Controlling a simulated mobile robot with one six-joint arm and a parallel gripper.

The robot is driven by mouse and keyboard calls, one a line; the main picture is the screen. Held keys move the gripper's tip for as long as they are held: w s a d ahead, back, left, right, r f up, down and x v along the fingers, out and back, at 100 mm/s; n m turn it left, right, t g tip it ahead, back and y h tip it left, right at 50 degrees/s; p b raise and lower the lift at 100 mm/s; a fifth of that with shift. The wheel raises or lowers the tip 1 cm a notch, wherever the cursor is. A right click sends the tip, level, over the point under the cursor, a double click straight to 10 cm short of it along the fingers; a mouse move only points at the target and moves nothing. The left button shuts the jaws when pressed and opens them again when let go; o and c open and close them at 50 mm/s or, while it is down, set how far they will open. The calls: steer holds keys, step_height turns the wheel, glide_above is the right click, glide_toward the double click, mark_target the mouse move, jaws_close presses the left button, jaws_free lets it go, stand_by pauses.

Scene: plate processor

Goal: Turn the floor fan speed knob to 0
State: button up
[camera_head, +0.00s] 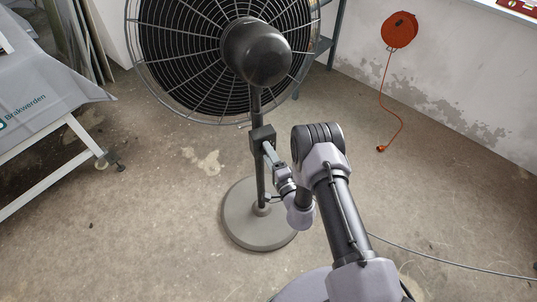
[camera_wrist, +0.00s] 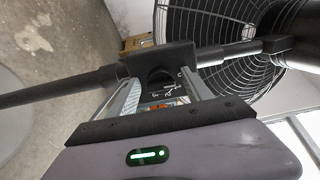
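The floor fan (camera_head: 255,55) stands on a pole with a round grey base (camera_head: 240,222). A dark control box (camera_head: 263,138) sits on the pole below the fan head. In the wrist view the control box (camera_wrist: 180,57) shows a dark round knob (camera_wrist: 160,78) with pale markings beside it. The number the knob points to is too small to read. My gripper (camera_head: 268,150) is at the box's near side. In the wrist view its two fingers (camera_wrist: 159,79) are apart, one on each side of the knob. I cannot tell whether they touch it.
The fan's wire cage (camera_wrist: 215,40) is close behind the box. A table with a grey cloth (camera_head: 45,90) stands at the left. An orange cable reel (camera_head: 399,30) hangs on the right wall, its cord reaching the floor. The floor around the base is mostly clear.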

steer(key=p+v, duration=1.3)
steer(key=v, duration=0.4)
steer(key=shift+s+p, duration=0.25)
steer(key=shift+p, duration=0.05)
